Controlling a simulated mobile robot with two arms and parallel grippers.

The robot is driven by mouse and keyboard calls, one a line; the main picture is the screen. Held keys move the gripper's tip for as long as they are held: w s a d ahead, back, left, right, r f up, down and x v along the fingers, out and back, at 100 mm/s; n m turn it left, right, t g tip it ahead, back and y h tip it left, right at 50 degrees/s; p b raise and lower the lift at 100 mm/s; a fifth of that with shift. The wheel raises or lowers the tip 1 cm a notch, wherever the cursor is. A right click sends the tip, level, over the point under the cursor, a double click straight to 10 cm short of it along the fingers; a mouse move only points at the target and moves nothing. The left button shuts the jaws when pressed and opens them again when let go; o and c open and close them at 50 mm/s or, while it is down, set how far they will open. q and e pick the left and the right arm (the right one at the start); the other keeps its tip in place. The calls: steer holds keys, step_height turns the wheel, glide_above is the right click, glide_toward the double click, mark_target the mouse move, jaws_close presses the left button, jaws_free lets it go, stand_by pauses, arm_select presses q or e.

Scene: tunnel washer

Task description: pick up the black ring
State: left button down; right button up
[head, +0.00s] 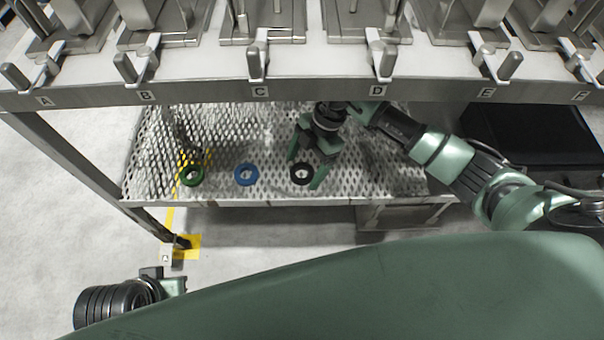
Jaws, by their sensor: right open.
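The black ring (302,174) lies flat on the perforated metal shelf (385,178) below the labelled bench, near the shelf's front edge. My right gripper (306,171) is over it, pointing down, with its green fingers apart. One finger is at the ring's upper left and the other at its lower right. I cannot tell how high the fingertips are above the shelf. Part of my left arm shows at the lower left, but its gripper fingers cannot be made out.
A blue ring (246,174) and a green ring (192,175) lie left of the black ring on the same shelf. The bench edge (210,92) with lettered stations overhangs the shelf. A metal leg (85,172) stands at the left.

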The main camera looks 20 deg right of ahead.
steer(key=shift+a+f, duration=0.1)
steer(key=shift+f, duration=0.2)
steer(key=c, duration=1.5)
steer(key=shift+o, duration=0.2)
steer(key=shift+r, duration=0.1)
steer(key=shift+r, duration=0.45)
step_height(320, 180, up, 3)
steer(key=shift+p, duration=0.8)
steer(key=w+d, duration=0.1)
steer(key=d, duration=0.4)
steer(key=w+d, duration=0.2)
steer(key=d, duration=0.4)
steer(key=w+d, duration=0.2)
steer(key=d, duration=0.4)
steer(key=shift+w+f, duration=0.2)
steer(key=shift+f, duration=0.05)
